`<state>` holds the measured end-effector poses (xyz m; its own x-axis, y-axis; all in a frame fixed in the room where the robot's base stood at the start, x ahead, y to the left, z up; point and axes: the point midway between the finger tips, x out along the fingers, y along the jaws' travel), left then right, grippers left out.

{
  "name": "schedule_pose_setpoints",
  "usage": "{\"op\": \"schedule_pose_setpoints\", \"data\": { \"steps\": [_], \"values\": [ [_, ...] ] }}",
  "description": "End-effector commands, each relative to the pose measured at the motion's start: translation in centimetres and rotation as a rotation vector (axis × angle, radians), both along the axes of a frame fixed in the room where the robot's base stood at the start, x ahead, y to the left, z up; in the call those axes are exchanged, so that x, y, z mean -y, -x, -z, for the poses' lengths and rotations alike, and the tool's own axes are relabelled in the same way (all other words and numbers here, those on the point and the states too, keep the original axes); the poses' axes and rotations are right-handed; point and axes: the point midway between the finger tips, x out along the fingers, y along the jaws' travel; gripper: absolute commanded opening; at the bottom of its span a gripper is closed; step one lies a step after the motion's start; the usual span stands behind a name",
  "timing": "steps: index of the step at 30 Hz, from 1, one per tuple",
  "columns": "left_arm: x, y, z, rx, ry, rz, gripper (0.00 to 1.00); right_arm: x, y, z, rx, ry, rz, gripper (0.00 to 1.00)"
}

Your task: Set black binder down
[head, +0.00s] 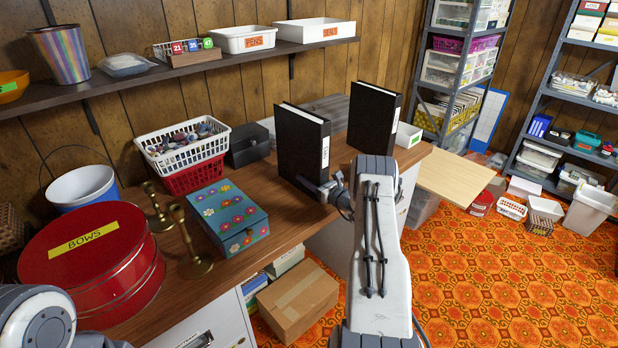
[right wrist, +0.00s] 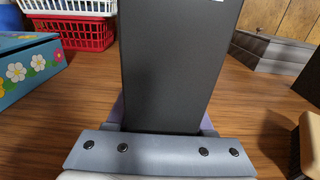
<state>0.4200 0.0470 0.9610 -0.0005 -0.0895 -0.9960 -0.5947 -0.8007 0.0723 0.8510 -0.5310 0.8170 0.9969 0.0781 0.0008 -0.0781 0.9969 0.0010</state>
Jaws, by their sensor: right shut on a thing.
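A black binder (head: 301,145) with a white spine label stands upright over the wooden desk, left of a second black binder (head: 374,118). My right gripper (head: 322,189) is shut on the lower part of the left-hand binder. In the right wrist view the held binder (right wrist: 175,65) rises straight between the fingers, its lower end hidden by my gripper. It is at or very near the desk top; I cannot tell whether it touches. My left gripper is not in view; only part of my left arm shows at the lower left.
A flowered blue box (head: 232,222), brass candlesticks (head: 186,240) and a red BOWS tin (head: 95,262) stand left on the desk (head: 262,195). Stacked white and red baskets (head: 187,150) and a dark box (head: 249,145) are behind. Bare wood surrounds the held binder.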

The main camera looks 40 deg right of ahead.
Motion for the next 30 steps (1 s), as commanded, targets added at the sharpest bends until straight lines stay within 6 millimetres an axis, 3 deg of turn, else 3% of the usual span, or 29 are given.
{"op": "schedule_pose_setpoints", "data": {
  "steps": [5,6,8,20,30],
  "values": [
    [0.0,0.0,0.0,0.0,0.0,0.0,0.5,0.1,0.0,-0.3,0.005,0.003,0.0,0.0],
    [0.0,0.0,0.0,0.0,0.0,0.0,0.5,0.0,0.0,0.0,-0.001,0.0,0.001,0.64],
    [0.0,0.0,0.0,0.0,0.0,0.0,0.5,0.0,0.0,0.0,-0.001,0.0,0.0,0.82],
    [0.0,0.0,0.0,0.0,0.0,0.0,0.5,0.2,0.6,0.0,-0.001,0.001,0.002,0.82],
    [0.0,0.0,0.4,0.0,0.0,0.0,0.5,0.8,7.2,0.0,-0.003,-0.002,0.005,0.82]
  ]
}}
